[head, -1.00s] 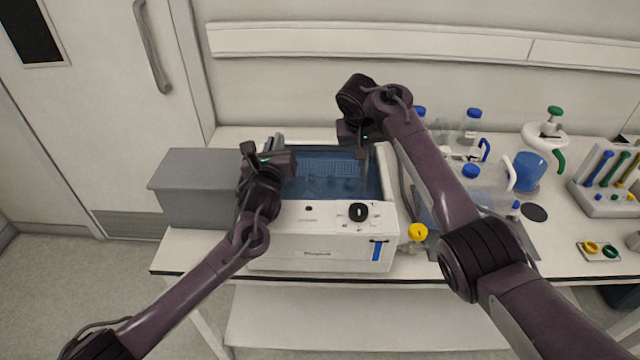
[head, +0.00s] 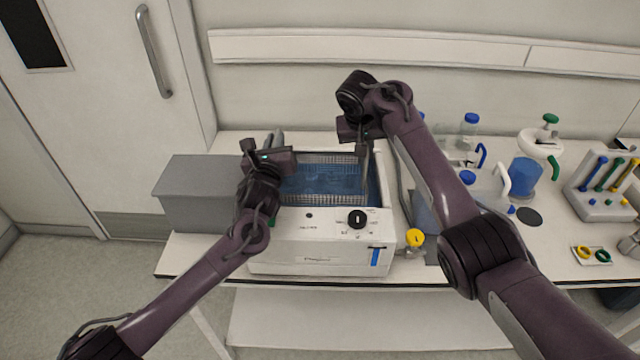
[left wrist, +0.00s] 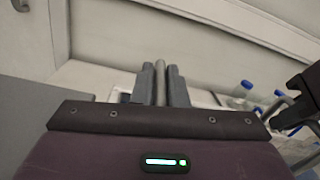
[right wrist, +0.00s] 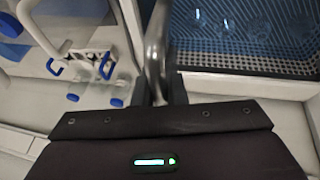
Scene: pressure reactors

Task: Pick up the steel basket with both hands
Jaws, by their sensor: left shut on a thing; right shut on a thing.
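The steel basket (head: 330,159) is a wire-mesh box in the blue liquid of the white bath (head: 310,240). A pale band of its back mesh shows above the liquid; its lower part is in the bath. Its mesh also shows in the right wrist view (right wrist: 250,55). My left gripper (head: 277,143) is shut on the basket's left handle, a steel bar (left wrist: 160,85) between its fingers. My right gripper (head: 364,152) is shut on the right handle, a curved steel bar (right wrist: 157,50). Glassware shows faintly inside the basket.
A grey box (head: 198,190) stands close to the bath's left. To the right are a yellow knob (head: 414,238), blue-capped bottles (head: 470,122), a blue jug (head: 525,172) and a tool rack (head: 605,180). The wall is behind; space above the bath is open.

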